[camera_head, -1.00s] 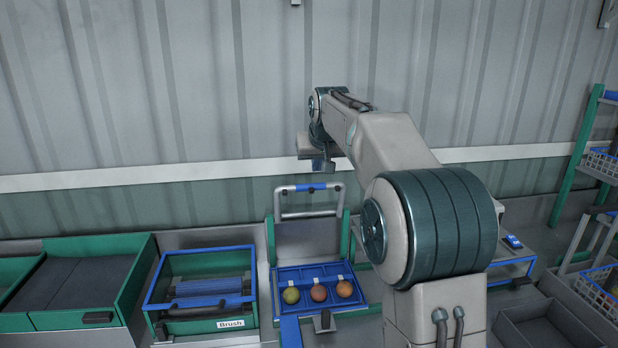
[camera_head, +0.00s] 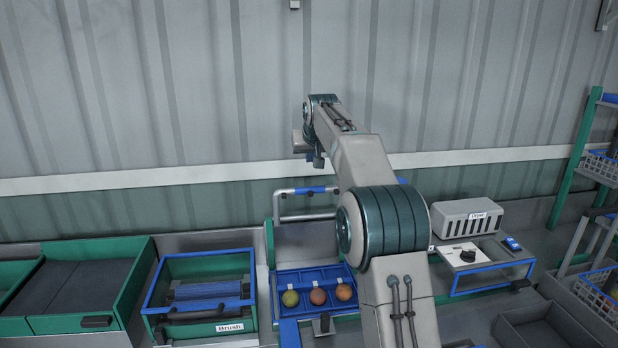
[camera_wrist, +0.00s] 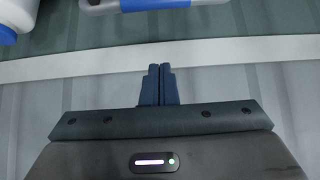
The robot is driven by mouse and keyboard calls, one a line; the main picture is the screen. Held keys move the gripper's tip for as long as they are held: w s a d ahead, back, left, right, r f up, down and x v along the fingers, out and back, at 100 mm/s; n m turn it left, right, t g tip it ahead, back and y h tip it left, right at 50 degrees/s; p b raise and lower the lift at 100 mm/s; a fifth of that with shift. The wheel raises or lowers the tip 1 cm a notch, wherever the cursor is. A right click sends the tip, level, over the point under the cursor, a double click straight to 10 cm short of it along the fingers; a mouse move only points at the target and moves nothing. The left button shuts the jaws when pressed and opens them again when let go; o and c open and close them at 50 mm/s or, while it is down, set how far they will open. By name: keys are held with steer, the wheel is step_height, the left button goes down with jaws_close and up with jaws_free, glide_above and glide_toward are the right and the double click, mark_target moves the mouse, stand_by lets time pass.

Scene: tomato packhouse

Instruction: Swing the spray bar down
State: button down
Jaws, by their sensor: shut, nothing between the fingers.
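The spray bar (camera_head: 306,190) is a grey tubular frame with a blue grip, standing raised above the blue tray (camera_head: 290,278). Its blue grip also shows at the top edge of the wrist view (camera_wrist: 155,4). My gripper (camera_wrist: 160,70) has its two dark fingers pressed together with nothing between them. In the head view my gripper (camera_head: 318,161) is in front of the wall, above the bar and apart from it. The bar's right side is partly hidden by my arm. Three tomatoes (camera_head: 318,296) sit in separate compartments of the tray.
A green bin with a blue frame, labelled Brush (camera_head: 230,327), stands to the left. A grey slotted box (camera_head: 466,218) and a dial panel (camera_head: 468,257) stand to the right. A green shelf rack (camera_head: 577,160) is at far right. The wall (camera_head: 200,90) is close behind.

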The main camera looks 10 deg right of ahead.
steer(key=p+x, duration=0.4)
steer(key=x, duration=0.6)
steer(key=shift+s+f, duration=0.25)
steer(key=shift+s, duration=0.4)
steer(key=shift+s+f, duration=0.3)
steer(key=shift+s, duration=0.3)
steer(key=shift+s+f, duration=0.25)
steer(key=shift+s, duration=0.4)
steer(key=shift+f+b, duration=0.1)
steer(key=shift+b, duration=0.45)
steer(key=shift+s+a+f+b, duration=0.1)
steer(key=shift+s+b, duration=0.05)
steer(key=shift+b, duration=0.3)
steer(key=shift+s+b, duration=0.2)
steer(key=shift+b, duration=0.1)
steer(key=shift+t+b, duration=0.3)
